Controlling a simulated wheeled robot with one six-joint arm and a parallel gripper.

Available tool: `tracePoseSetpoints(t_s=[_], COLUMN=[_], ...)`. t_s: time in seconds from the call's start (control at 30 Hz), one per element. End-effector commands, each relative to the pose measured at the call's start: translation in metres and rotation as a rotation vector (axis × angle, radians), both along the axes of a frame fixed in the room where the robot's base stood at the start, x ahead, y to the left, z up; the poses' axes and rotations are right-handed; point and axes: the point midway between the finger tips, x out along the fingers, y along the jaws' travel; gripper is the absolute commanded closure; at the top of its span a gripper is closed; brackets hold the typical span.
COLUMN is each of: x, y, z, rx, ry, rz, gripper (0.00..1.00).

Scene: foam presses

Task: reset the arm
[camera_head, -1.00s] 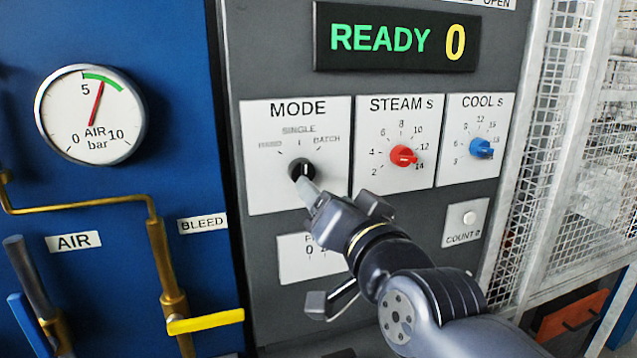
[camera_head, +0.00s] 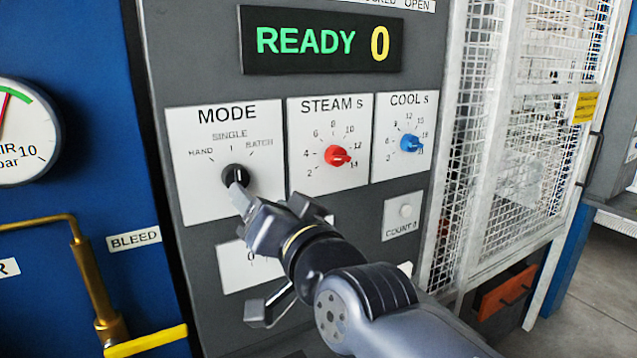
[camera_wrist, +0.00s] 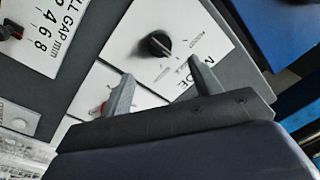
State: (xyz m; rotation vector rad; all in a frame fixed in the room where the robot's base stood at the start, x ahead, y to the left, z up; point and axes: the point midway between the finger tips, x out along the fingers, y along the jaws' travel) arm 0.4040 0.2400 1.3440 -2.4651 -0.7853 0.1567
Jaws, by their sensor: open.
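My gripper (camera_head: 243,203) is in front of the grey control panel (camera_head: 165,70), just below the black MODE knob (camera_head: 235,176). A pale finger overlaps the knob's lower edge in the head view. In the wrist view my gripper (camera_wrist: 160,82) is open, its two fingers apart with nothing between them. The knob (camera_wrist: 157,44) lies beyond the fingertips there, on its white plate (camera_wrist: 205,25). Whether a fingertip touches the knob, I cannot tell. The knob's exact setting among HAND, SINGLE and BATCH is unclear.
A red STEAM knob (camera_head: 337,156) and a blue COOL knob (camera_head: 410,143) are to the right. The display (camera_head: 320,42) reads READY 0. A white mesh guard (camera_head: 510,150) stands at right. A yellow lever (camera_head: 146,341) sticks out at lower left.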

Motion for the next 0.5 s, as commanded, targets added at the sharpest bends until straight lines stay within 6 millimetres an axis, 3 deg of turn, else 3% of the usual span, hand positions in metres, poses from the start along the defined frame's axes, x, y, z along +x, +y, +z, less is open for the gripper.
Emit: tracePoseSetpoints(t_s=[0.5], x=[0.059], y=[0.04], z=[0.004], rx=[-0.001], ry=[0.0], rz=[-0.001], gripper=[0.4])
